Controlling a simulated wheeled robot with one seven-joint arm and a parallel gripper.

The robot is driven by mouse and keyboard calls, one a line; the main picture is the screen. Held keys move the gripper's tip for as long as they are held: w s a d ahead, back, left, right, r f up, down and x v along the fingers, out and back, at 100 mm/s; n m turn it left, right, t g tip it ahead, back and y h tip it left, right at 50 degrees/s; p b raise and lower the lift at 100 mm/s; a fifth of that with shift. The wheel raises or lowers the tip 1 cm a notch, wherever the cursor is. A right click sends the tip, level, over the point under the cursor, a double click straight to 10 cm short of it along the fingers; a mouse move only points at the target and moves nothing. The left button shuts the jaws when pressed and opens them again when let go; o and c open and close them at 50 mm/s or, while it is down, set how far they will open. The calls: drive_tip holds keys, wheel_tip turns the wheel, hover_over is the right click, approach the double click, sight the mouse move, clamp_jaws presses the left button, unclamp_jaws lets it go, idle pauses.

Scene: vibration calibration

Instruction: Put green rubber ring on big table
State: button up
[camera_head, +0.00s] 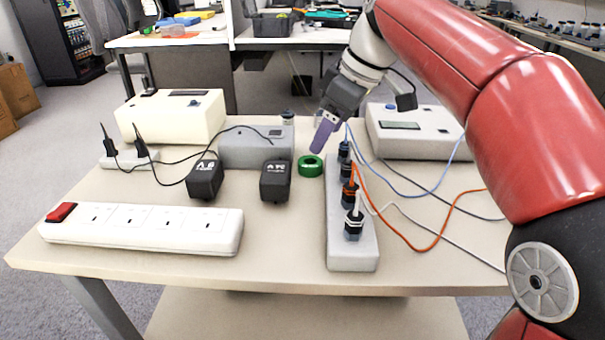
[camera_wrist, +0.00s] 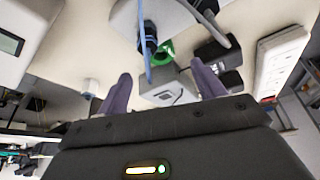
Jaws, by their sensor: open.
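The green rubber ring (camera_head: 310,172) lies flat on the near table (camera_head: 285,265), between a black adapter and the grey connector strip. In the wrist view the ring (camera_wrist: 164,55) shows beyond the fingers, partly covered by a blue plug and cable. My gripper (camera_head: 322,135) is above and slightly right of the ring, its purple fingers pointing down, apart from it. In the wrist view the gripper (camera_wrist: 163,88) has its two fingers spread with nothing between them. I cannot tell which table is the big one.
The grey connector strip (camera_head: 345,255) with upright plugs and loose cables stands close to the ring's right. Black adapters (camera_head: 275,182) and a grey box (camera_head: 240,150) crowd its left. A white power strip (camera_head: 150,230) lies front left. Another table (camera_head: 170,38) stands behind.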

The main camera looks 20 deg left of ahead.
sight(310, 161)
drive_tip(key=b+x, duration=0.1)
drive_tip(key=x, duration=0.6)
drive_tip(key=shift+a, duration=0.15)
drive_tip(key=c, duration=1.1)
drive_tip(key=shift+r, duration=0.1)
drive_tip(key=shift+c, duration=0.2)
wheel_tip(310, 161, up, 20)
drive_tip(key=p, duration=0.7)
drive_tip(key=shift+p, duration=0.3)
